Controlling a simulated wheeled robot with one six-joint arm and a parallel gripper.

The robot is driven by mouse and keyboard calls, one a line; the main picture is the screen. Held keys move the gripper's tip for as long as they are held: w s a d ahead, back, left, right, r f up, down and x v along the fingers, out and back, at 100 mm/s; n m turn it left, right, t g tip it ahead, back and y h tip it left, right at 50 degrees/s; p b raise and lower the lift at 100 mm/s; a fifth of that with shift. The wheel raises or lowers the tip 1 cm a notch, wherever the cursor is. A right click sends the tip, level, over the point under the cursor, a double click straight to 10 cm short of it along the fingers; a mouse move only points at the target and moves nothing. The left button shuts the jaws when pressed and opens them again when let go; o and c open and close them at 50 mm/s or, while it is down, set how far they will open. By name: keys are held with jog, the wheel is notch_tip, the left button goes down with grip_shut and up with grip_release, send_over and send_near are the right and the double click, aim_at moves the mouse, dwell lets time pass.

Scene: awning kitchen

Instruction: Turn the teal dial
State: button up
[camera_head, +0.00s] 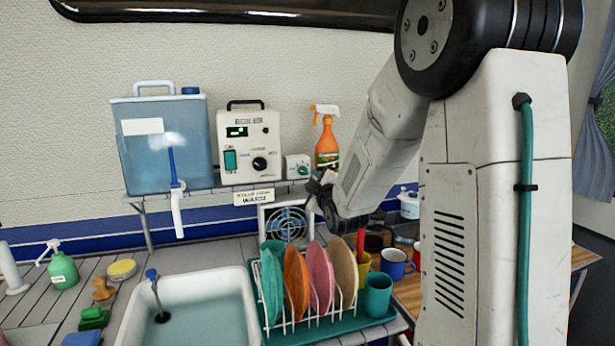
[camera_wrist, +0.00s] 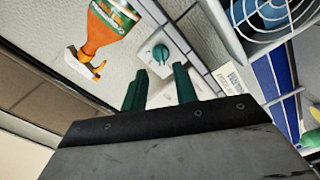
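The teal dial (camera_head: 304,170) sits on the front of a small white box on the shelf, right of the boiler. In the wrist view the teal dial (camera_wrist: 160,53) shows in full, on its white plate. My gripper (camera_head: 316,188) is just below and right of the box in the head view, partly hidden by my arm. In the wrist view my gripper (camera_wrist: 159,70) has two dark green fingers, spread apart with nothing between them. The dial lies just beyond the fingertips, roughly centred between them, and appears apart from them.
The white boiler (camera_head: 249,145) and blue water tank (camera_head: 165,145) stand left of the dial box. An orange spray bottle (camera_head: 327,143) stands close on its right. A paper label (camera_head: 254,196) hangs from the shelf edge. A dish rack (camera_head: 325,325) with plates is below.

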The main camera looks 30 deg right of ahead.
aim_at(306, 173)
jog(key=x, duration=0.6)
jog(key=shift+f, duration=0.1)
grip_shut()
